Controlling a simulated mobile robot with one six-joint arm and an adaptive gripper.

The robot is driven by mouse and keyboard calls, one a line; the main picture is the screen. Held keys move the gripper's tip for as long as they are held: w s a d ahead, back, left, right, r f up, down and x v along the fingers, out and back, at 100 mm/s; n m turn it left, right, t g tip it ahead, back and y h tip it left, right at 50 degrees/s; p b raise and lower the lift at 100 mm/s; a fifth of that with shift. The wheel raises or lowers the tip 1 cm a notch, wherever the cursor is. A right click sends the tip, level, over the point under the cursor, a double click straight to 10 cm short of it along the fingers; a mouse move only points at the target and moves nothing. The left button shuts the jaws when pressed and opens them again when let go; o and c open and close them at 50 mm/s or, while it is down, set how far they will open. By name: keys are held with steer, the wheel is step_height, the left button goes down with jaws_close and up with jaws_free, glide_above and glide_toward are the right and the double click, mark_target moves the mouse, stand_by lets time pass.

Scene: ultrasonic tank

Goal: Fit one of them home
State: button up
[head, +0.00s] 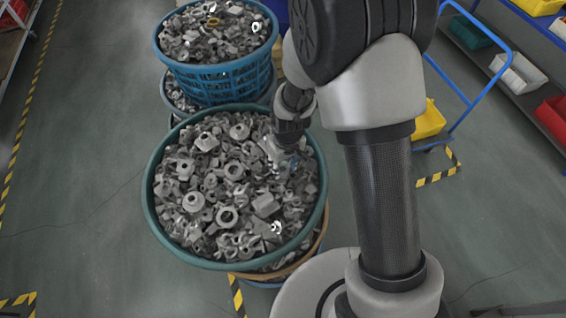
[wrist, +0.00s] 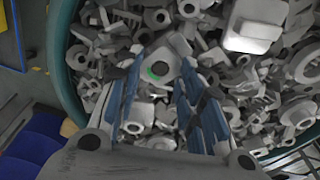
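Many grey metal parts fill a round green basket (head: 149,190) in the head view. My gripper (head: 287,163) is low over the right side of this basket, and its fingertips are hard to make out there. In the wrist view my gripper (wrist: 161,62) shows two blue-padded fingers spread apart over the heap. A pale part with a round hole and a green ring mark (wrist: 157,71) lies between and just beyond the fingertips. I cannot tell whether the fingers touch any part. No clear seat or fitting place for a part can be made out.
A blue basket (head: 215,85) of similar parts stands behind the green one, with another container partly hidden under it. A blue-framed cart (head: 480,95) and a shelf with coloured bins (head: 520,75) stand at the right. The floor at the left is clear.

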steer(key=shift+r, duration=0.1)
step_height(320, 180, up, 12)
steer(key=s, duration=0.1)
steer(key=shift+s+d, duration=0.15)
steer(key=shift+d, duration=0.2)
stand_by(0.4)
steer(key=s+d+r+m+t+b, duration=0.1)
steer(key=s+d+m+b, duration=0.1)
steer(key=s+d+b, duration=0.4)
steer(key=s+d+r+m+t+b, duration=0.1)
steer(key=s+d+m+t+b, duration=0.1)
steer(key=s+d+b, duration=0.3)
steer(key=s+m+b, duration=0.1)
steer(key=s+b, duration=0.3)
steer(key=s, duration=0.3)
steer(key=shift+d+r+h, duration=0.15)
steer(key=shift+d+h, duration=0.15)
steer(key=shift+d, duration=0.1)
steer(key=shift+d+m, duration=0.15)
steer(key=shift+m, duration=0.15)
